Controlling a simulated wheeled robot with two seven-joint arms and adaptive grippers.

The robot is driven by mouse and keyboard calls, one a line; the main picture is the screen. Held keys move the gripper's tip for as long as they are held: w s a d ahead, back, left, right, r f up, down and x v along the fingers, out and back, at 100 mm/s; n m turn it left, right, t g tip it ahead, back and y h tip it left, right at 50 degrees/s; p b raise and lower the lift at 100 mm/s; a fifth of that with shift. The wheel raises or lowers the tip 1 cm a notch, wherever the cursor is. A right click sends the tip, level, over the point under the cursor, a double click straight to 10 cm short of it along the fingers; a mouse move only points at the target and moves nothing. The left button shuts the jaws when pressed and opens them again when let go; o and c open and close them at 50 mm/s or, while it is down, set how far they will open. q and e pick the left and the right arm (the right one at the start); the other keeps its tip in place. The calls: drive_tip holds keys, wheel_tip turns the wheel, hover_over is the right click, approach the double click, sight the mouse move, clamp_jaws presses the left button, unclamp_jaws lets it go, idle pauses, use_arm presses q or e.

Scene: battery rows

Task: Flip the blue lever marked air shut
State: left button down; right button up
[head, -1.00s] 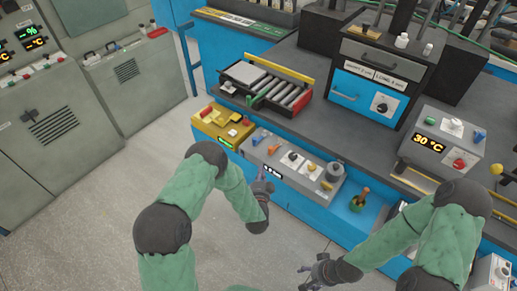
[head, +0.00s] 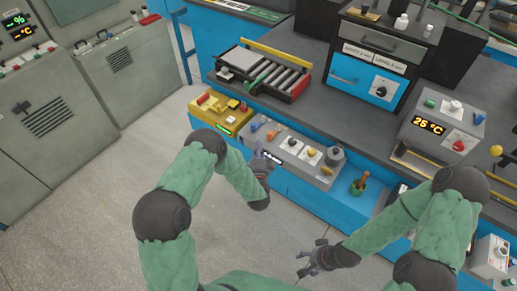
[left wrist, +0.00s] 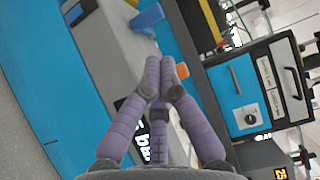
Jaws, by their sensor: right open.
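A blue lever (head: 256,123) stands near the left end of a grey control panel (head: 297,170) on the front of the bench. No air label is readable on it. It also shows at the top of the left wrist view (left wrist: 147,17), with an orange lever (left wrist: 182,71) nearby. My left gripper (head: 263,155) is in front of the panel, close to its small display, below the blue lever and apart from it. In the left wrist view its purple fingertips (left wrist: 159,62) are together with nothing between them. My right gripper (head: 309,258) is open and empty above the floor.
A yellow box (head: 221,111) adjoins the panel's left end. Knobs and a grey cylinder (head: 335,156) stand farther right on it. A green-and-orange object (head: 359,184) is on the blue shelf to the right. The grey floor (head: 90,200) at the left is clear.

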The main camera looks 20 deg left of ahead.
use_arm(q)
drive_tip(key=b+x, duration=0.1)
drive_tip(key=x, duration=0.6)
use_arm(e)
drive_tip(key=shift+f, duration=0.85)
use_arm(q)
drive_tip(key=shift+a, duration=0.1)
use_arm(e)
drive_tip(key=shift+a, duration=0.1)
